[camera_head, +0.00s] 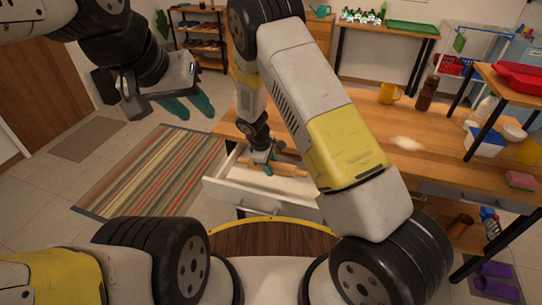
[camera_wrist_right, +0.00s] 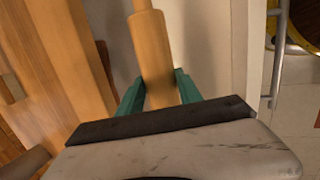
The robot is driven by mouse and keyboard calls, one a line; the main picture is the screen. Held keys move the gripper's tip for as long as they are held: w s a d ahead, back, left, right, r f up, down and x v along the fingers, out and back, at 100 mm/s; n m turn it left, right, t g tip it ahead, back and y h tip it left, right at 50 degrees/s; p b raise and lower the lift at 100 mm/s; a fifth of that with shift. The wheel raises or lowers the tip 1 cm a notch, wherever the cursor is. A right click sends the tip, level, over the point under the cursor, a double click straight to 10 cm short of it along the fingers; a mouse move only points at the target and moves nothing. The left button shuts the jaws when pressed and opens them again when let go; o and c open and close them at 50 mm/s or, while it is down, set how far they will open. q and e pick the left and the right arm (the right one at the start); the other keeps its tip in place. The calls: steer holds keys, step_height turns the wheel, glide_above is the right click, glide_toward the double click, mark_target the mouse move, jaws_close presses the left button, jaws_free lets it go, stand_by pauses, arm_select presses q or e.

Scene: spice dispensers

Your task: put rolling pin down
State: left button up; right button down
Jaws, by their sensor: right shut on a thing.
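The wooden rolling pin (camera_head: 289,170) is at the open white drawer (camera_head: 235,190) under the table's edge. My right gripper (camera_head: 262,157) is shut on it. In the right wrist view the pin (camera_wrist_right: 152,50) runs between the teal fingers (camera_wrist_right: 158,92), over or inside the pale drawer; whether it touches the drawer floor I cannot tell. Part of the pin is hidden behind my right arm in the head view. My left gripper (camera_head: 190,107) is raised over the floor at the left, with its teal fingers apart and nothing between them.
A striped rug (camera_head: 150,170) lies on clear floor at the left.

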steer(key=shift+f, duration=2.6)
steer(key=c, duration=0.8)
jaws_free()
steer(key=shift+f, duration=0.15)
steer(key=v, duration=1.2)
step_height(320, 180, up, 10)
steer(key=m+y, duration=0.1)
steer(key=m, duration=0.2)
glide_above(271, 182)
steer(key=s+d, duration=0.1)
steer(key=s, duration=0.3)
steer(key=s+d+r+m+y, duration=0.1)
steer(key=s+d+r+m, duration=0.15)
steer(key=r, duration=0.35)
steer(key=s+d+r+m+y, duration=0.1)
steer(key=s+d+r+m, duration=0.15)
steer(key=r, duration=0.25)
steer(key=s+d+r+m+t+y, duration=0.1)
steer(key=s+d+r+m, duration=0.2)
steer(key=s+r, duration=0.3)
steer(key=s+d+r+m+t, duration=0.2)
steer(key=s+d+r, duration=0.3)
steer(key=s, duration=0.6)
step_height(271, 182, up, 2)
steer(key=shift+s+m+t+y, duration=0.3)
steer(key=shift+m+y, duration=0.1)
steer(key=shift+m, duration=0.1)
